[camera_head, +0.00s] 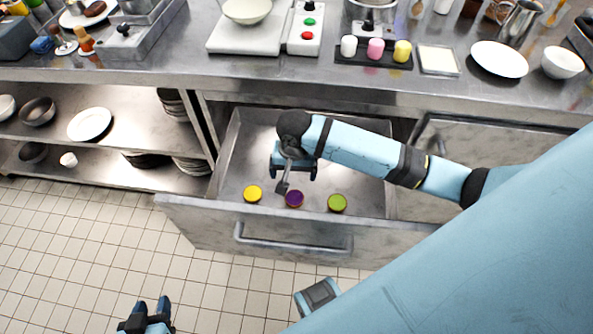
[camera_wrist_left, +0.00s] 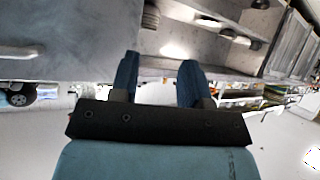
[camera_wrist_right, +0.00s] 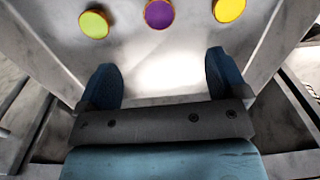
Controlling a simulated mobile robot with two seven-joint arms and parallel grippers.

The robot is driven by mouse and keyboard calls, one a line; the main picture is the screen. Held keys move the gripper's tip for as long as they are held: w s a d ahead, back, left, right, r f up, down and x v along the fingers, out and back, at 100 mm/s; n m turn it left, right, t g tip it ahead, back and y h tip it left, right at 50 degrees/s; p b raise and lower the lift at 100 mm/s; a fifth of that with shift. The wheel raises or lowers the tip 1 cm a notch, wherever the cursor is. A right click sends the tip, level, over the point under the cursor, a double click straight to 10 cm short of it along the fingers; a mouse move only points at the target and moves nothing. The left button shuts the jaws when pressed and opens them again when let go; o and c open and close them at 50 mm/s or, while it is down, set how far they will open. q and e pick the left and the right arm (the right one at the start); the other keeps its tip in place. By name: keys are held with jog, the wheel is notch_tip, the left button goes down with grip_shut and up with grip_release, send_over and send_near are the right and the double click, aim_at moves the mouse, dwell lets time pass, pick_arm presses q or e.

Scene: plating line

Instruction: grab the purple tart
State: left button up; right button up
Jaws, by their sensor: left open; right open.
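The purple tart (camera_head: 294,199) lies in the open drawer (camera_head: 225,185), in the middle of a row near the drawer's front wall. A yellow tart (camera_head: 252,194) is on its left and a green tart (camera_head: 337,203) on its right. In the right wrist view the purple tart (camera_wrist_right: 159,14) shows at the top, beyond the fingertips. My right gripper (camera_head: 283,187) reaches into the drawer just behind the purple tart, open and empty (camera_wrist_right: 163,75). My left gripper (camera_head: 152,308) is open and empty, low over the floor in front of the drawer; its fingers also show in the left wrist view (camera_wrist_left: 158,75).
The drawer's front wall with its handle (camera_head: 293,244) stands close to the tarts. The steel counter (camera_head: 180,75) above holds a scale, a button box (camera_head: 305,30), plates and bowls. Shelves with plates (camera_head: 90,124) are at left. The tiled floor in front is clear.

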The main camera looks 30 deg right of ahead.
notch_tip(320, 180, down, 4)
jog(key=w+d+b, duration=0.1)
jog(key=w+b, duration=0.1)
jog(key=b, duration=0.2)
send_over(295, 197)
jog(key=shift+m, duration=0.3)
jog(key=f, duration=0.7)
jog(key=shift+w, duration=0.2)
jog(key=shift+f, duration=0.65)
notch_tip(295, 197, down, 5)
jog(key=shift+s+r+b, duration=0.15)
jog(key=shift+r+b, duration=0.05)
jog(key=shift+b, duration=0.85)
jog(key=c, duration=0.7)
pick_arm(q)
jog(key=shift+w+d+f+t+h, duration=0.2)
jog(key=shift+w+d+f, duration=0.15)
jog(key=shift+f, duration=0.3)
jog(key=shift+w+d+f+t+h, duration=0.1)
jog(key=shift+w+d+f+t, duration=0.15)
jog(key=shift+d+f, duration=0.25)
